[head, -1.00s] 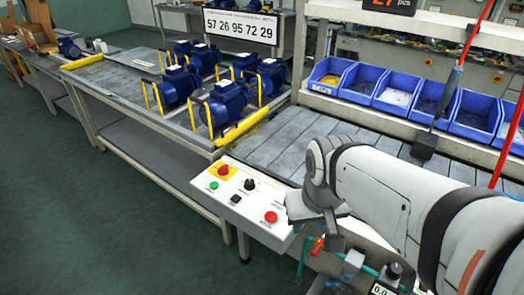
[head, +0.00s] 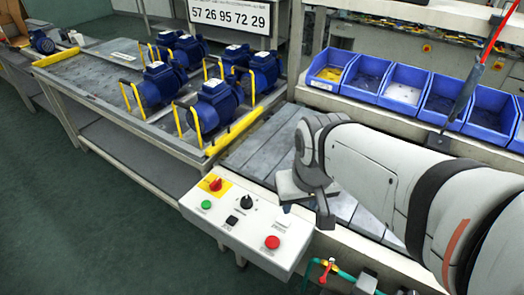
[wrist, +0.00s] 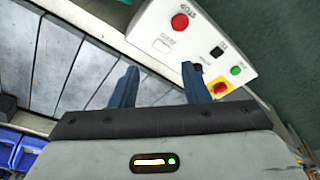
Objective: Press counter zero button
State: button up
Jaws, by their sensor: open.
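The white control box (head: 250,236) stands at the near end of the line. A white square button (head: 283,222) sits on it near my gripper; it also shows in the wrist view (wrist: 163,45), with small print beside it that I cannot read surely. A red round button (head: 272,242), a black square button (head: 232,220), a green button (head: 206,205), a black knob (head: 246,202) and a red switch on yellow (head: 215,184) share the panel. My gripper (wrist: 160,66) is open and empty. Its fingers point toward the panel, with the white button beyond the gap between the tips, apart from them.
A slatted conveyor (head: 260,145) runs behind the box. Blue motors (head: 216,103) stand on a table (head: 110,105) at the left. Blue bins (head: 403,88) line the back. A red-handled valve on green pipe (head: 327,268) is at the front. Green floor at left is clear.

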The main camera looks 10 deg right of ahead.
jog(key=shift+o, duration=0.9)
jog(key=shift+w, duration=0.15)
grip_shut()
jog(key=shift+a, duration=0.1)
dwell(0.6)
